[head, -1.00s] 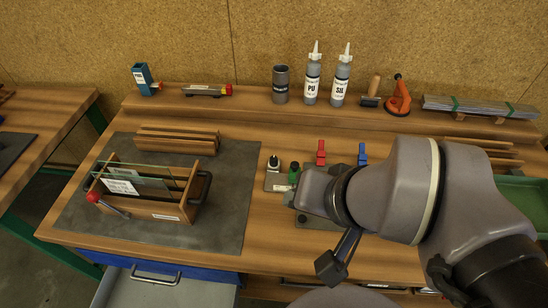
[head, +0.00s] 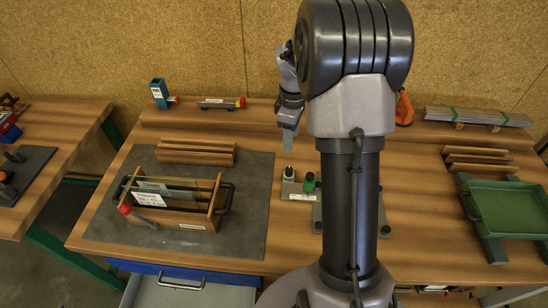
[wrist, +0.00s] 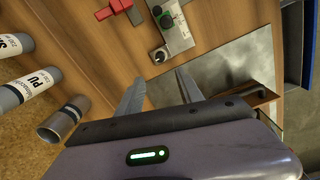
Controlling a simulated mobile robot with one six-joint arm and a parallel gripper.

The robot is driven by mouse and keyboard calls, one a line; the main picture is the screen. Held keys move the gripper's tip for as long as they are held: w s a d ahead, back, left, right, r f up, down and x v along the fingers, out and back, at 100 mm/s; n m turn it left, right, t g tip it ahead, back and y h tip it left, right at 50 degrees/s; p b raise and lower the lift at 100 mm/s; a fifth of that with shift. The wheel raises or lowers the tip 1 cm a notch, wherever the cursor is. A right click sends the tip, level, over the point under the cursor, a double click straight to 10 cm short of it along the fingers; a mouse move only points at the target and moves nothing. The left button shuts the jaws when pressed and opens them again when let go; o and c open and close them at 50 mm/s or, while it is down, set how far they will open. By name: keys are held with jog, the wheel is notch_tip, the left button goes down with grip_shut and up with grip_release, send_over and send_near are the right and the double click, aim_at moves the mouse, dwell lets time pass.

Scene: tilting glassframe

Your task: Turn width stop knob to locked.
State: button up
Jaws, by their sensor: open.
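A small pale metal plate (head: 299,196) on the bench carries a dark knob with a light top (head: 288,173) and a green knob (head: 309,182). I cannot tell which control is the width stop knob, and the labels are too small to read. In the wrist view the plate (wrist: 181,37) lies beyond my fingertips, with the dark round knob (wrist: 160,55) at its near end and the green knob (wrist: 166,21) farther along. My gripper (wrist: 158,80) is open and empty, apart from the plate. In the head view my gripper (head: 289,128) hangs above the bench, fingers downward.
A wooden rack with glass panes (head: 200,222) and a red-tipped lever (head: 124,210) stands on the grey mat (head: 245,235). A red clamp (wrist: 115,9) lies beyond. A green tray (head: 510,208) is at right.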

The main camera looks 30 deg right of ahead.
aim_at(289, 169)
jog(key=f+b, duration=0.2)
jog(key=f, duration=0.5)
jog(key=f+b, duration=0.2)
jog(key=f, duration=0.5)
jog(key=shift+w+d+f, duration=0.15)
jog(key=shift+d+f, duration=0.05)
jog(key=shift+f, duration=0.05)
grip_shut()
